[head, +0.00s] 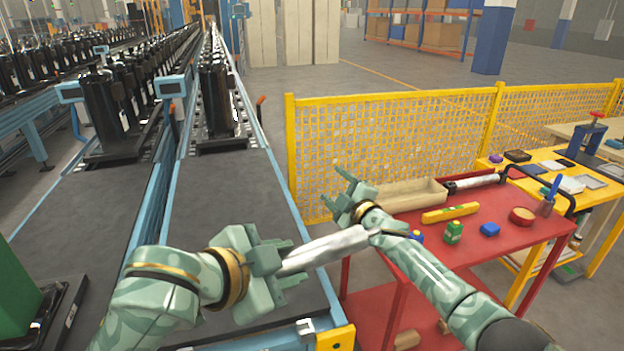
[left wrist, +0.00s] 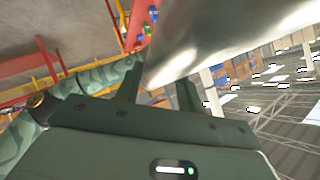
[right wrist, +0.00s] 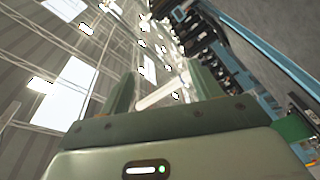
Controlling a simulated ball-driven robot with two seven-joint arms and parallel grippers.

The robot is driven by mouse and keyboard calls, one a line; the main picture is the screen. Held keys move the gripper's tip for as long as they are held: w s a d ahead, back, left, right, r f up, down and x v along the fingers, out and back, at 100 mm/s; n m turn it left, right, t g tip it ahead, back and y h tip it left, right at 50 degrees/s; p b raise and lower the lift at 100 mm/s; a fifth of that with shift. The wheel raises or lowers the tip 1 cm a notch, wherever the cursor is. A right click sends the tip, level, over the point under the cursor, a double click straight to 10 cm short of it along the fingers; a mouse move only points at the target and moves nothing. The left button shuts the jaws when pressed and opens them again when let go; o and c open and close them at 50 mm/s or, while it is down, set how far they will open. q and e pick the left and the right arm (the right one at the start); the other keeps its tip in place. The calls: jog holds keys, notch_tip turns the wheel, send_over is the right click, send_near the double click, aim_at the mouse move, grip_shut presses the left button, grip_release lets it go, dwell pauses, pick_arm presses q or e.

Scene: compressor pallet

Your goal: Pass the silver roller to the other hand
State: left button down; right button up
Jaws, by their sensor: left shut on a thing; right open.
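The silver roller (head: 328,248) is a shiny metal cylinder held over the gap between the conveyor and the red cart. My left gripper (head: 283,268) is shut on its left end. The roller slants up to the right, and its thinner far end meets my right wrist in the head view; I cannot tell whether they touch. In the left wrist view the roller (left wrist: 225,38) looms large beyond the fingers (left wrist: 160,88). My right gripper (head: 348,192) is open and empty, above and beyond the roller's right end, pointing up-left. Its spread fingers (right wrist: 163,88) show in the right wrist view with no roller between them.
A yellow mesh fence (head: 400,135) stands behind. The near conveyor (head: 225,200) is bare up front.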

jog(key=s+a+r+n+g+y, duration=0.25)
jog(key=a+r+n, duration=0.2)
jog(key=r, duration=0.25)
jog(key=s+a+r+n+g+y, duration=0.1)
jog(key=a+r+n+y, duration=0.2)
jog(key=r+n, duration=0.35)
jog(key=s+a+r+n+g+y, duration=0.1)
jog(key=a+r+n+y, duration=0.2)
jog(key=r, duration=0.6)
jog(key=s+a+r+n+g, duration=0.85)
jog(key=s+n, duration=0.35)
jog(key=n, duration=0.3)
pick_arm(q)
jog(key=shift+a+r, duration=0.1)
jog(key=shift+s, duration=0.15)
jog(key=shift+w, duration=0.25)
pick_arm(e)
jog(key=n+g+h, duration=0.3)
jog(key=n+h, duration=0.9)
jog(key=h, duration=0.5)
send_over(312, 243)
notch_tip(312, 243, down, 13)
pick_arm(q)
jog(key=shift+s, duration=0.15)
pick_arm(e)
notch_tip(312, 243, down, 12)
jog(key=shift+f, duration=0.1)
